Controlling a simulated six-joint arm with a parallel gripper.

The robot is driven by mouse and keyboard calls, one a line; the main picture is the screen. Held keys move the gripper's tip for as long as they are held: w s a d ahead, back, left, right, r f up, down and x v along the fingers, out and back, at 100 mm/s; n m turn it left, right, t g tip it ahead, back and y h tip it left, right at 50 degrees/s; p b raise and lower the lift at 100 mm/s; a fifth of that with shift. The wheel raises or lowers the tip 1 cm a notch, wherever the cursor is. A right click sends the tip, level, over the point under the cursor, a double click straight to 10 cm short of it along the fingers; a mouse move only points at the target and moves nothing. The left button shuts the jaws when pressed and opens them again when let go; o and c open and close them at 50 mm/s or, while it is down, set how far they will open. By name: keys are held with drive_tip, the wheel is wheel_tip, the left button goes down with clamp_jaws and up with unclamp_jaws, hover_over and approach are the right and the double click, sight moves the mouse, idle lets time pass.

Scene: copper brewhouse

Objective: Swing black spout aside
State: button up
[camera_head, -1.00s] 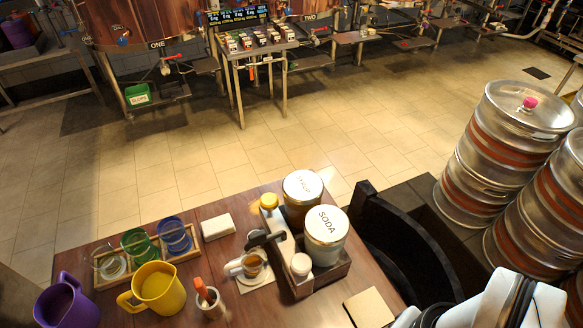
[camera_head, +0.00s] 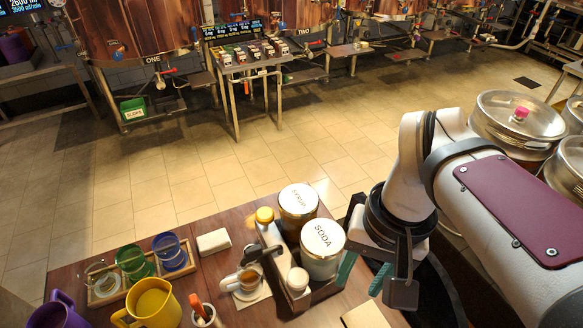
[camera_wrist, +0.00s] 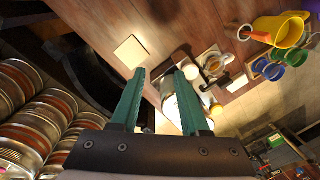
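The black spout (camera_head: 264,249) sticks out from the left side of the dispenser rack (camera_head: 318,294), over a glass cup of brown liquid (camera_head: 249,279) on a small mat. The rack holds a SYRUP canister (camera_head: 299,212) and a SODA canister (camera_head: 322,250). My gripper (camera_head: 360,284) is open, its teal fingers to the right of the SODA canister, on the far side of the rack from the spout. In the wrist view my gripper (camera_wrist: 158,75) is open and nothing shows held. The canisters are partly hidden behind its right finger there.
A yellow-capped bottle (camera_head: 265,216) and a white-capped jar (camera_head: 297,279) stand at the rack. A yellow pitcher (camera_head: 155,304), coloured mugs (camera_head: 169,253) and a white block (camera_head: 213,242) are to the left. A tan square (camera_wrist: 131,51) lies on the counter. Kegs (camera_wrist: 40,118) stand beyond the counter.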

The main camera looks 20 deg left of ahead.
sight(253, 248)
drive_tip(key=shift+o, duration=1.2)
drive_tip(key=w+a+r+n, duration=0.1)
drive_tip(key=w+a+n, duration=0.2)
drive_tip(key=a, duration=0.4)
drive_tip(key=shift+w+a+r+n+h, duration=0.25)
drive_tip(key=shift+w+n+h, duration=0.05)
drive_tip(key=shift+w, duration=0.5)
drive_tip(key=shift+o, duration=1)
drive_tip(key=w+a+n, duration=0.2)
drive_tip(key=a+n, duration=0.3)
drive_tip(key=a, duration=0.7)
drive_tip(key=shift+a+t, duration=0.3)
drive_tip(key=shift+a, duration=0.05)
drive_tip(key=f, duration=1.5)
drive_tip(key=shift+w+a+f, duration=0.1)
drive_tip(key=shift+a+f, duration=0.1)
drive_tip(key=shift+f, duration=0.15)
clamp_jaws()
